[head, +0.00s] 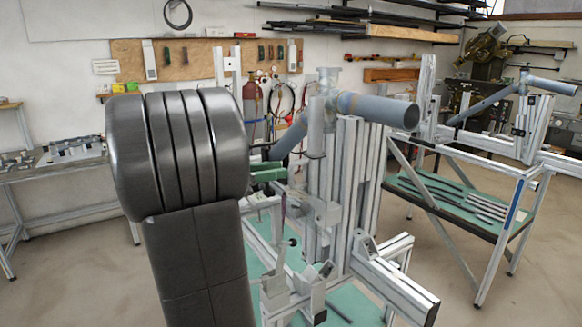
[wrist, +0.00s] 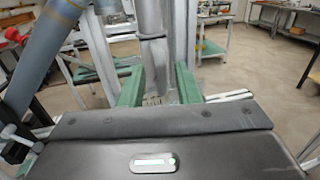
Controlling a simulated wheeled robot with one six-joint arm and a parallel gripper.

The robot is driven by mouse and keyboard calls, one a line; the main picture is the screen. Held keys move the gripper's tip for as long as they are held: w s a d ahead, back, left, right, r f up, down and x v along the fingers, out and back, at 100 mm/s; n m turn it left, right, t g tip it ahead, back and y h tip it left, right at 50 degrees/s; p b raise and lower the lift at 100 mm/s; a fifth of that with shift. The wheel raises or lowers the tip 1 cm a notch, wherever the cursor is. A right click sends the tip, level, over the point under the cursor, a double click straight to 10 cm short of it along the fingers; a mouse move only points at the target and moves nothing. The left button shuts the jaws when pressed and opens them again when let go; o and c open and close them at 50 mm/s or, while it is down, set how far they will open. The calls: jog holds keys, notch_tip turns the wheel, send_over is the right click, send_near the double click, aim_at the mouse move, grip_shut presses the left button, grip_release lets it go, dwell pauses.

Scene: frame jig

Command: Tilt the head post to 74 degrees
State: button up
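The frame jig stands in front of me in the head view, with blue-grey tubes (head: 376,108) on it. An upright grey post (head: 316,128), which looks like the head post, stands at the front of the jig, close to vertical; I cannot read its angle. It also shows in the wrist view (wrist: 152,55). My gripper (wrist: 159,68) has two green fingers standing apart, with the post between and beyond their tips. I see no finger closed on it. In the head view my dark arm hides much of the gripper; a green finger (head: 268,168) shows beside the jig.
A blue-grey tube (wrist: 42,55) slants close on the left in the wrist view. Aluminium profiles (head: 395,285) jut out at the jig's lower right. A second jig (head: 520,165) stands at the right and a workbench (head: 75,160) at the left.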

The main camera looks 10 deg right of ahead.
aim_at(291, 169)
jog(key=shift+w+d, duration=0.2)
jog(key=shift+d, duration=0.95)
jog(key=shift+w+d, duration=0.15)
jog(key=shift+d, duration=0.95)
grip_shut()
